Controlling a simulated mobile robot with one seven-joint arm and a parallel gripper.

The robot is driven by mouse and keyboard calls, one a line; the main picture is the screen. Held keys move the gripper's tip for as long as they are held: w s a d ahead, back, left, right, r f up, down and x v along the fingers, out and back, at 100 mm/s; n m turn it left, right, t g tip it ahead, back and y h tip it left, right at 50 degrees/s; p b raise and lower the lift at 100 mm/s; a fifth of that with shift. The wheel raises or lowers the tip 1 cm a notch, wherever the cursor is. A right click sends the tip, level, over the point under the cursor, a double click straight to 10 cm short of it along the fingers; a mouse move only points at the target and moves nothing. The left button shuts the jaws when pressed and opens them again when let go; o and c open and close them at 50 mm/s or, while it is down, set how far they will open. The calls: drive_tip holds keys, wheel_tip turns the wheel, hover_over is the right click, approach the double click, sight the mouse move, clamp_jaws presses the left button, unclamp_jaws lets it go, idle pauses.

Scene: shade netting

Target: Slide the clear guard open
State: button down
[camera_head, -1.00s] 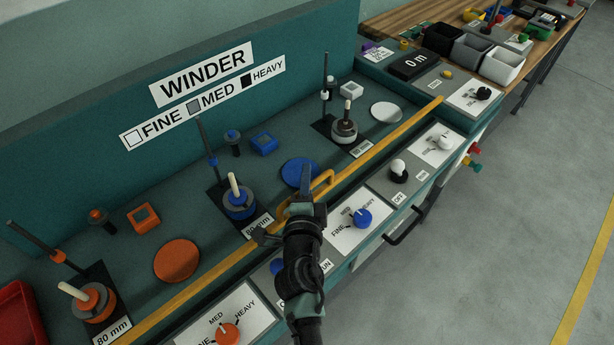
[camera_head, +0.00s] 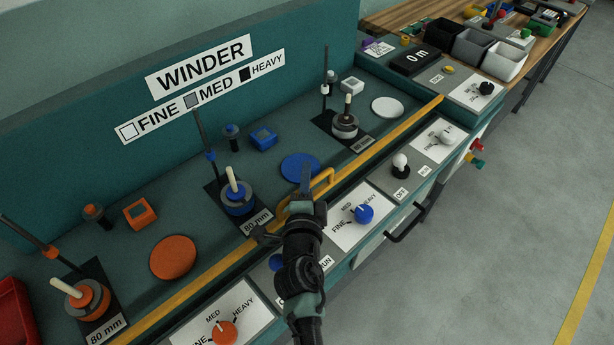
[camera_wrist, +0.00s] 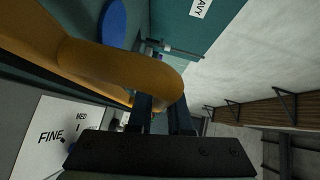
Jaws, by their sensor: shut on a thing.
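The clear guard's pane cannot be made out. A long yellow bar (camera_head: 388,142) runs along the front of the winder deck, with a yellow loop handle (camera_head: 323,182) near its middle. My gripper (camera_head: 305,190) is at this handle, between the blue disc (camera_head: 299,167) and the blue selector knob (camera_head: 363,213). In the wrist view the yellow handle (camera_wrist: 125,72) crosses close in front and passes between the dark fingers (camera_wrist: 160,115). My gripper is shut on it. The exact contact is partly hidden by the handle.
The deck holds orange, blue and white winding stations, each with an upright rod. Knobs and a black pull handle (camera_head: 408,225) line the front panel. Grey and white bins (camera_head: 504,61) stand on the wooden bench at upper right. Open floor lies at right.

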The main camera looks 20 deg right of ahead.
wheel_tip(320, 180, down, 3)
drive_tip(key=b, duration=0.2)
drive_tip(key=shift+f+b, duration=0.15)
drive_tip(key=shift+b, duration=0.15)
drive_tip(key=c, duration=0.8)
unclamp_jaws()
drive_tip(key=shift+c, duration=0.2)
drive_tip(key=shift+r, duration=0.2)
wheel_tip(320, 180, up, 10)
drive_tip(key=p, duration=0.3)
drive_tip(key=shift+s+a, duration=0.1)
